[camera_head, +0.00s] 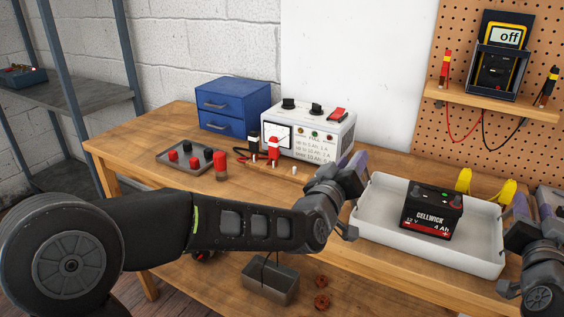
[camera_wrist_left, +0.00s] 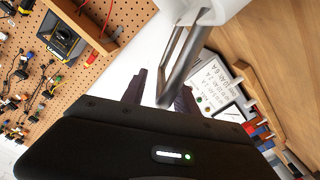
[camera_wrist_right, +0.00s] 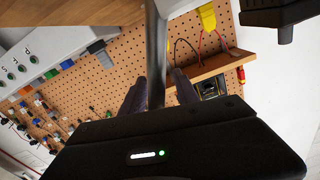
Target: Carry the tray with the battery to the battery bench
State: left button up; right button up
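The pale grey tray (camera_head: 425,253) is at the right of the head view, on or just above the wooden bench. A black and red battery (camera_head: 432,212) stands upright in it. My left gripper (camera_head: 342,172) is at the tray's left end; in the left wrist view the tray's metal handle (camera_wrist_left: 186,55) runs between its fingers (camera_wrist_left: 161,92). My right gripper (camera_head: 532,208) is at the right end; a handle bar (camera_wrist_right: 155,45) runs between its fingers (camera_wrist_right: 159,90). Both grippers look open, with their fingers apart around the handles; contact is hard to see.
A white charger (camera_head: 308,135), blue drawers (camera_head: 233,107) and a small tray of red and black caps (camera_head: 178,165) stand behind and left. Yellow clamps (camera_head: 487,186) lie behind the tray. A pegboard shelf (camera_head: 497,103) holds a meter reading "off". A metal shelf (camera_head: 65,97) stands far left.

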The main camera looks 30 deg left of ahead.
pick_arm(q)
jog(key=s, duration=0.7)
pick_arm(e)
jog(key=s, duration=0.7)
jog(key=shift+s, duration=0.25)
pick_arm(q)
jog(key=shift+s, duration=0.1)
dwell(0.4)
